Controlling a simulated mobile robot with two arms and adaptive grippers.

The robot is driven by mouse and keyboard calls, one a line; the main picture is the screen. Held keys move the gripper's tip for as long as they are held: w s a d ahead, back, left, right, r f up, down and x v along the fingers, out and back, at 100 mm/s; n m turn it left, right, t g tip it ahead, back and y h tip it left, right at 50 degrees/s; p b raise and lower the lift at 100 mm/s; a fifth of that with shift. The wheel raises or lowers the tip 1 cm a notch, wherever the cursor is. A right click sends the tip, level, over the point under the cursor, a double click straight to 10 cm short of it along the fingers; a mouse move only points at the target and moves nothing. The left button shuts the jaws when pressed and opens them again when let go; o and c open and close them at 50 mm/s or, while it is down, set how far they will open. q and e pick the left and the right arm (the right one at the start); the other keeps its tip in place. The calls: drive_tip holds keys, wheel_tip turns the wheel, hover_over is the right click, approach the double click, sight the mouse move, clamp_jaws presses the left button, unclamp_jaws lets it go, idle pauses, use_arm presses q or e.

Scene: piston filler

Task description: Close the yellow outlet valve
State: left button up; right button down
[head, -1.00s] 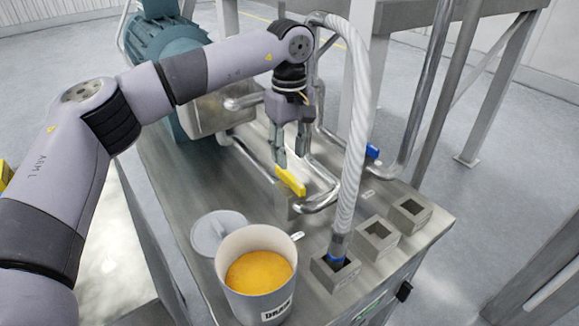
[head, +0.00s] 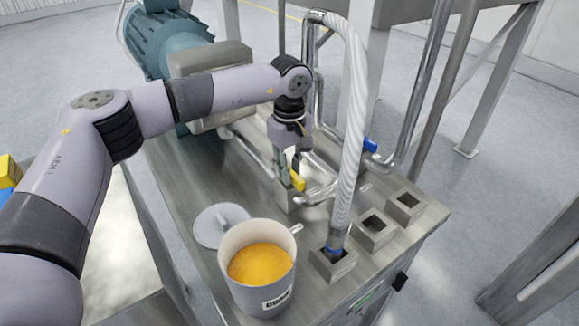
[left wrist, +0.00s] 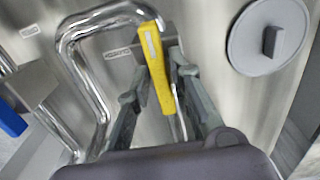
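The yellow valve handle (head: 298,182) sits on the pipework in the middle of the steel machine top. In the left wrist view the yellow handle (left wrist: 157,68) is a long bar running lengthwise between the two fingers. My left gripper (head: 289,172) points down at the handle, and one finger hides part of it in the head view. In the left wrist view my left gripper (left wrist: 160,82) is open, with a finger on each side of the handle; whether either touches it I cannot tell. The valve body is mostly hidden. My right gripper is not in view.
A container of orange contents (head: 260,265) stands at the front, beside a grey lid (head: 219,226). A ribbed hose (head: 350,130) rises close right of my gripper. A blue handle (head: 370,145) and square sockets (head: 374,227) lie to the right.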

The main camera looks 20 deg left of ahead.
use_arm(q)
clamp_jaws()
